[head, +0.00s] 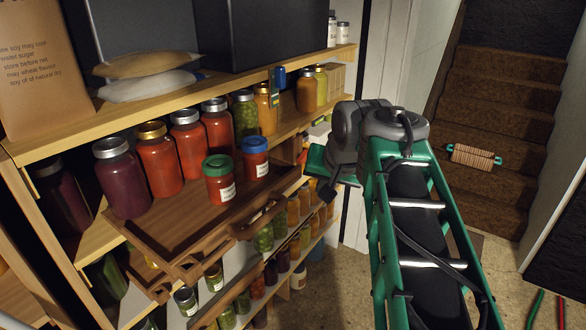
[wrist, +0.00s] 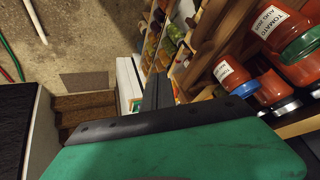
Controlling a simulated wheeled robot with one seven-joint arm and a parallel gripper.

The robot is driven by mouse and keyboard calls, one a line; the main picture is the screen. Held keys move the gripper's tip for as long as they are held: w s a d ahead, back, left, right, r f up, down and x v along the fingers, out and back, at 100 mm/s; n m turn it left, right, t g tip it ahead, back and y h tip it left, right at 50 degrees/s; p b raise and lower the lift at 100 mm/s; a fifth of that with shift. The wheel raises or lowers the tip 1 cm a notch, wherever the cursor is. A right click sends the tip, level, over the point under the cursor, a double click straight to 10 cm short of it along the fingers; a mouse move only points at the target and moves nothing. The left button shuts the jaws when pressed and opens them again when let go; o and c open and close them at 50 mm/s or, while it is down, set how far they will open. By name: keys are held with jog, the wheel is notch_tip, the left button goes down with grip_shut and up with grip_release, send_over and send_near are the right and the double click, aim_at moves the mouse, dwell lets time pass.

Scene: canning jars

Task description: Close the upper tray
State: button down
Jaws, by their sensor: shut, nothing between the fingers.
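The upper tray (head: 205,218) is a brown wooden pull-out tray. It sticks out from the shelf unit, with its handled front edge toward the lower right in the head view. A green-lidded red jar (head: 219,180) and a blue-lidded red jar (head: 255,158) stand on it, with taller jars behind. In the wrist view the tray's wooden edge (wrist: 212,42) is at the upper right, beside labelled tomato jars. My gripper (head: 325,189) is just right of the tray's right end, apart from its handle. In the wrist view its dark fingers (wrist: 157,90) are together and empty.
Lower shelves hold several small jars (head: 240,302) below the tray. The top shelf (head: 120,112) carries bags and dark boxes. Carpeted stairs (head: 505,105) with a striped roll (head: 474,156) are at the right. The floor (head: 350,290) in front of the shelves is clear.

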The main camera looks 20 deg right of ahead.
aim_at(241, 168)
jog(key=w+a+f+m+p, duration=0.2)
jog(key=w+f, duration=0.4)
jog(key=w, duration=0.4)
jog(key=shift+a+m+t+p, duration=0.35)
jog(key=shift+m+p, duration=0.1)
jog(key=shift+m, duration=0.55)
jog(key=shift+w, duration=0.1)
jog(key=w+a, duration=0.2)
jog(key=w, duration=0.2)
jog(key=w+a, duration=0.3)
jog(key=w, duration=0.2)
jog(key=w+a, duration=0.3)
jog(key=w, duration=0.1)
jog(key=shift+w+a+p, duration=0.1)
jog(key=shift+w+p, duration=0.15)
jog(key=shift+p, duration=0.05)
jog(key=shift+w+a, duration=0.1)
jog(key=shift+w, duration=0.6)
jog(key=shift+a, duration=0.15)
